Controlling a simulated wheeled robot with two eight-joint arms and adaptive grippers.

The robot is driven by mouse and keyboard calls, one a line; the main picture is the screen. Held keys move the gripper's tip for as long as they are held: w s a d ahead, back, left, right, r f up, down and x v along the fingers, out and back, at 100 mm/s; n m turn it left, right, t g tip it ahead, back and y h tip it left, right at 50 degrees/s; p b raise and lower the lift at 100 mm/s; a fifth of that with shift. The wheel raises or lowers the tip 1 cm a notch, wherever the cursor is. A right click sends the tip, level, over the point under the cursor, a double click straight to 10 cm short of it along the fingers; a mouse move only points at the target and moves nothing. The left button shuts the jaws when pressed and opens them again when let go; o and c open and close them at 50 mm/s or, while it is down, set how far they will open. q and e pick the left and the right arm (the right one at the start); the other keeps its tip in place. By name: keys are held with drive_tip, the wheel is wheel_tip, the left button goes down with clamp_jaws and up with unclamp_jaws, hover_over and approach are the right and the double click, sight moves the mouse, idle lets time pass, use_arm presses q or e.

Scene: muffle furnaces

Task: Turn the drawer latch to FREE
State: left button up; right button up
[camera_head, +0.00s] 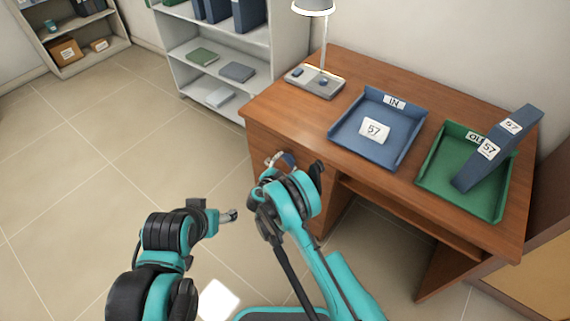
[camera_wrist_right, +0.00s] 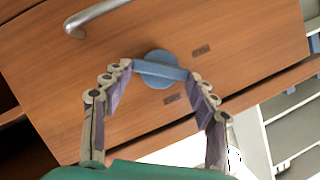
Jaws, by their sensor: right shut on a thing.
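The drawer latch (camera_wrist_right: 158,70) is a round blue knob with a raised bar on the wooden drawer front (camera_wrist_right: 250,40). In the right wrist view, the bar lies nearly level, its right end slightly lower. My right gripper (camera_wrist_right: 160,73) is shut on the latch, one finger at each end of the bar. Two small dark labels sit beside the latch, one at upper right (camera_wrist_right: 201,50) and one below (camera_wrist_right: 172,98); their words are too small to read. In the head view, my right arm partly hides the drawer front. My left gripper (camera_head: 229,215) is apart from the desk, over the floor.
A metal drawer handle (camera_wrist_right: 95,18) is at upper left in the wrist view. The desk (camera_head: 300,115) holds a lamp (camera_head: 315,82), a blue IN tray (camera_head: 350,148) with a card marked 57, and a green OUT tray (camera_head: 455,195) with a tilted blue binder (camera_head: 500,145). Floor at left is clear.

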idle(0.3)
drive_tip(key=o, duration=1.2)
drive_tip(key=shift+c, duration=0.2)
drive_tip(key=shift+s, duration=0.1)
drive_tip(key=v, duration=0.7)
